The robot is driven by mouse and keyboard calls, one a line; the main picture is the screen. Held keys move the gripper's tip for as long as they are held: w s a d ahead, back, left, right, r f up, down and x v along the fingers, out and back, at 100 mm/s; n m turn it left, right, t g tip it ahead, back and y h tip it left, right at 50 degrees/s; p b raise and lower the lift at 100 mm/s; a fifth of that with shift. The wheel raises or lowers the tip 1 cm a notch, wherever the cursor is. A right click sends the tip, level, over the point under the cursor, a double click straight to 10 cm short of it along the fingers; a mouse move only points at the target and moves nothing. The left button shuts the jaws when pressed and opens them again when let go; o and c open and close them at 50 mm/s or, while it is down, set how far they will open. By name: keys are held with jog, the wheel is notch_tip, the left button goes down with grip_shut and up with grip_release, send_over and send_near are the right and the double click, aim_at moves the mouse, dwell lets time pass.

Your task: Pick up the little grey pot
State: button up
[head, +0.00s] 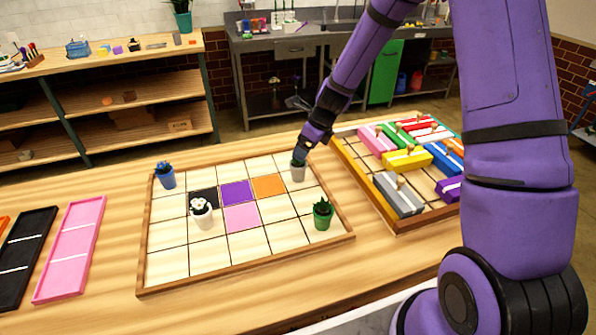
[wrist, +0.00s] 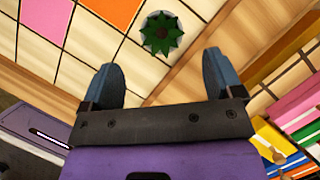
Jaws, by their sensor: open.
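The little grey pot (head: 298,174) stands upright near the right side of the tiled board, to the right of the orange tile. Its plant is partly hidden by my gripper (head: 303,157) in the head view. In the wrist view, the grey pot (wrist: 147,41) lies mostly under spiky green leaves, seen from above. My gripper (wrist: 165,82) is open, with its two blue-grey fingers apart and nothing between them. The plant sits ahead of the gap between the fingertips. Whether a finger touches the pot is hidden in the head view.
On the tiled board (head: 170,262) also stand a blue-flowered pot (head: 166,178), a white-flowered pot (head: 202,217) and a green pot (head: 322,218). A wooden tray (head: 399,225) of coloured blocks lies close on the right. Front board tiles are clear.

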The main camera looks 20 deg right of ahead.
aim_at(296, 162)
jog(key=shift+x, duration=4.3)
jog(key=shift+w, duration=0.15)
jog(key=shift+c, duration=0.5)
jog(key=shift+r, duration=0.15)
jog(key=c, duration=1.2)
